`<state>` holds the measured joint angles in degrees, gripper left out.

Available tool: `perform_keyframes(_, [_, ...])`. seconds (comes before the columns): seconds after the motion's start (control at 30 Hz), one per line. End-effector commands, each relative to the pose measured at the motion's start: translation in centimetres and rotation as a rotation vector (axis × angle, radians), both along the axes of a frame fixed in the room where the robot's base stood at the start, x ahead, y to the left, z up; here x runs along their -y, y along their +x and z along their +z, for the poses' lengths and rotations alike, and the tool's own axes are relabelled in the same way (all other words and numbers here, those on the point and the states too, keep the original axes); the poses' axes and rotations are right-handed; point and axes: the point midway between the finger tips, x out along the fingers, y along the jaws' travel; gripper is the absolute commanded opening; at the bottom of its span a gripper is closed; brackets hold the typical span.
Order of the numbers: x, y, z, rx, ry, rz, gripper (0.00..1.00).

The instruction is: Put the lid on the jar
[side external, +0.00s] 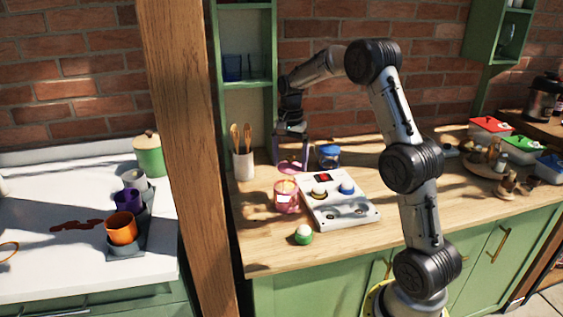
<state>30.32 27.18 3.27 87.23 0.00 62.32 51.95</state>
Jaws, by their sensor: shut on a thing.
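A pink see-through jar (286,199) stands on the wooden counter, left of a white panel. My gripper (291,155) points down behind the jar, towards the wall. It is shut on a pink lid (293,168), a flat disc that hangs below the fingers. The lid is apart from the jar, behind it and slightly to the right in the picture. The exact grip on the lid is too small to see. The inside of the jar is hard to make out.
A white panel (351,213) with knobs sits right of the jar. A blue-lidded jar (329,156) stands behind it, and a utensil holder (243,164) at the left. A small green-and-white item (303,235) is in front. A wooden post (185,150) rises at the left.

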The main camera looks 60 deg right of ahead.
Motion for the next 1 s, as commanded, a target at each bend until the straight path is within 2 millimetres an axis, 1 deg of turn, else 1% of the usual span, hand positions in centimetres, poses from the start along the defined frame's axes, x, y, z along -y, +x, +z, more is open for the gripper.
perform_keyframes(0.03, [-0.4,-0.7,0.4,0.001,-0.001,0.0,0.32])
perform_keyframes(0.1, [-0.9,-1.5,0.8,0.001,-0.001,0.0,0.32])
perform_keyframes(0.3, [-1.5,-3.0,1.5,0.0,0.0,-0.005,0.32])
perform_keyframes(0.37, [-1.0,-3.4,1.8,0.001,-0.001,-0.019,0.32])
perform_keyframes(0.43, [0.1,-3.6,2.7,0.003,-0.003,-0.043,0.32])
perform_keyframes(0.5, [1.6,-4.0,4.4,0.007,-0.004,-0.034,0.32])
perform_keyframes(0.6, [3.3,-4.9,7.1,0.006,-0.004,0.081,0.32])
perform_keyframes(0.77, [4.6,-6.3,10.3,0.004,-0.005,0.315,0.32])
perform_keyframes(0.9, [4.6,-7.1,11.9,0.001,-0.003,0.51,0.32])
perform_keyframes(1.0, [4.3,-7.4,12.4,0.0,0.0,0.619,0.32])
